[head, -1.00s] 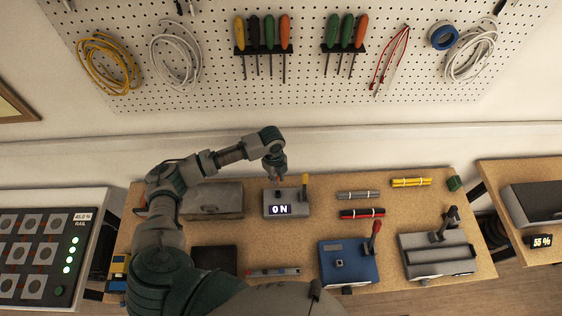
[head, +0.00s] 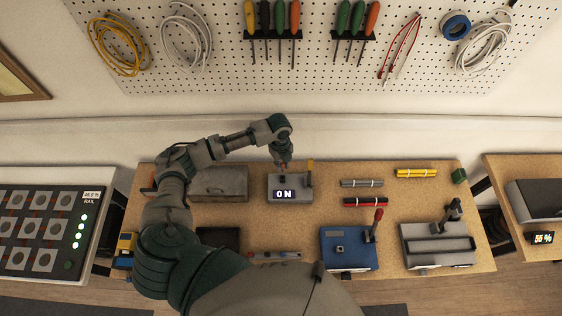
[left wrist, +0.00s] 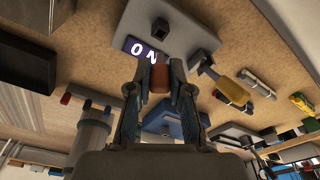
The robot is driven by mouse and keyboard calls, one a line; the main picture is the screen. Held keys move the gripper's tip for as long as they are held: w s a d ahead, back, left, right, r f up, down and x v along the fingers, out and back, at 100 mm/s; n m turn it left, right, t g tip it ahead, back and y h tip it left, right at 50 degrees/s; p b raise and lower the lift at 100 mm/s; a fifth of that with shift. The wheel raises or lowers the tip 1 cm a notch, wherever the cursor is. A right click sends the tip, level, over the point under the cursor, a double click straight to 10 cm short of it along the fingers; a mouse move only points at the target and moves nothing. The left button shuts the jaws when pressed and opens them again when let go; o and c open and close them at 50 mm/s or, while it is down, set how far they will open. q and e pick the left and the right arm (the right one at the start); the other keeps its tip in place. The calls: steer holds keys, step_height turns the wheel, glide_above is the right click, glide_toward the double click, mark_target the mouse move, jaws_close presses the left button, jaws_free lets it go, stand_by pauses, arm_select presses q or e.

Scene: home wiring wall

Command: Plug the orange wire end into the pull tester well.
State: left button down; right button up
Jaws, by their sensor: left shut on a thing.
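My left gripper (head: 284,162) hangs over the back part of a grey box (head: 289,181) whose display reads ON. In the left wrist view the gripper (left wrist: 158,75) is shut on a small orange-red piece (left wrist: 158,80), which looks like the orange wire end. The grey box (left wrist: 192,38) has a dark square well (left wrist: 160,28) in its top, ahead of the fingertips. The held piece looks apart from the well. The box has a yellow-handled lever (head: 310,172). A blue device (head: 340,248) with a red lever also has a square opening. I cannot tell which is the pull tester.
Wire bundles in grey (head: 362,183), red (head: 366,202) and yellow (head: 416,173) lie on the wooden bench (head: 300,225). A grey case (head: 220,184) stands left of the ON box. A grey lever device (head: 437,245) is at the front right.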

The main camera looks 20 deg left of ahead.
mark_target(283, 168)
arm_select(q)
steer(key=f, duration=0.2)
steer(key=f+b, duration=0.1)
steer(key=shift+d, duration=0.25)
steer(key=shift+f+b, duration=0.35)
steer(key=shift+f, duration=0.2)
steer(key=shift+a+f, duration=0.15)
steer(key=shift+a, duration=0.1)
steer(key=shift+d, duration=0.1)
steer(key=shift+d+p, duration=0.15)
steer(key=shift+p, duration=0.25)
